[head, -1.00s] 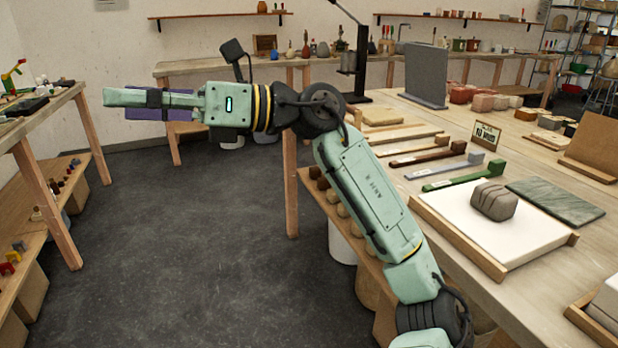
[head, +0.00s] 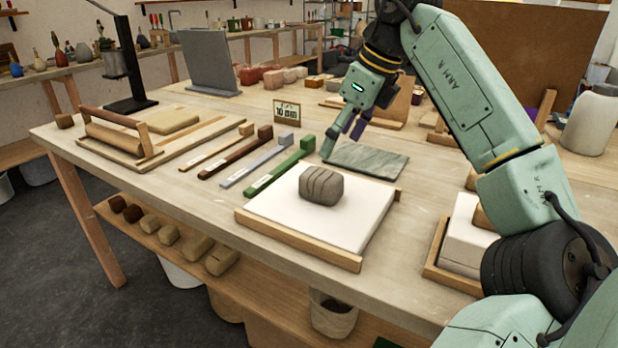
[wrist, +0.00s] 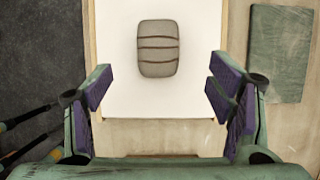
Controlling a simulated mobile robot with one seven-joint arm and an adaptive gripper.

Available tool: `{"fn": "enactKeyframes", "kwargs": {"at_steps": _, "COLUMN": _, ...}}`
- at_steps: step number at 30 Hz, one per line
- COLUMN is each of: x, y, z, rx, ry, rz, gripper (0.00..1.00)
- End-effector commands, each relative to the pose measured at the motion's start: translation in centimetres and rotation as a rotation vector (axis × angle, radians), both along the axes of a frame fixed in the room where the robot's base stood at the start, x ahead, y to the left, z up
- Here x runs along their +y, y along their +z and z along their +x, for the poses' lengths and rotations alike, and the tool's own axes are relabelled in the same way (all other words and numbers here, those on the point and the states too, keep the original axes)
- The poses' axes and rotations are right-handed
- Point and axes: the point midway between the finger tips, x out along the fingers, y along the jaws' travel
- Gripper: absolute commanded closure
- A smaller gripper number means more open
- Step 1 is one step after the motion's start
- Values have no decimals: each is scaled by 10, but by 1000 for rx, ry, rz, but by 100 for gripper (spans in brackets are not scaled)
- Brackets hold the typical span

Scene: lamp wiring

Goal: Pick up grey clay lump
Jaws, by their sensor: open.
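The grey clay lump (head: 321,186) is a rounded block with dark grooves across it. It rests on a white slab (head: 279,211) with wooden edge strips on the table. In the wrist view the lump (wrist: 158,48) lies ahead of my gripper, roughly midway between the fingers. My gripper (wrist: 161,102) is open and empty, with purple pads on both fingers. In the head view my gripper (head: 343,136) is over the table behind the lump, apart from it. One finger is partly hidden there.
A green-grey stone slab (head: 367,160) lies behind the white slab. Coloured bars, including a green one (head: 281,165), lie to the left. A small sign (head: 286,111) stands behind them. A white block in a wooden frame (head: 462,232) is at right. The table's front edge (head: 190,222) is clear.

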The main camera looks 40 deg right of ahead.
Motion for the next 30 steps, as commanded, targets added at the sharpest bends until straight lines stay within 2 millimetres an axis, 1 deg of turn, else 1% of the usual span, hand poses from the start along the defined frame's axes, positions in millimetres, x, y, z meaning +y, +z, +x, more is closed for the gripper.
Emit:
{"fn": "enactKeyframes", "kwargs": {"at_steps": 1, "x": 1, "y": -9, "z": 2, "rx": 2, "ry": 2, "rz": 3, "gripper": 25}}
{"fn": "enactKeyframes", "kwargs": {"at_steps": 6, "x": 6, "y": -33, "z": 13, "rx": 0, "ry": 3, "rz": 3, "gripper": 25}}
{"fn": "enactKeyframes", "kwargs": {"at_steps": 14, "x": 10, "y": -52, "z": 21, "rx": -2, "ry": 3, "rz": 4, "gripper": 25}}
{"fn": "enactKeyframes", "kwargs": {"at_steps": 21, "x": 15, "y": -85, "z": 32, "rx": -1, "ry": 5, "rz": 5, "gripper": 25}}
{"fn": "enactKeyframes", "kwargs": {"at_steps": 25, "x": 16, "y": -92, "z": 35, "rx": -3, "ry": 4, "rz": 3, "gripper": 25}}
{"fn": "enactKeyframes", "kwargs": {"at_steps": 30, "x": 16, "y": -92, "z": 35, "rx": -3, "ry": 4, "rz": 3, "gripper": 25}}
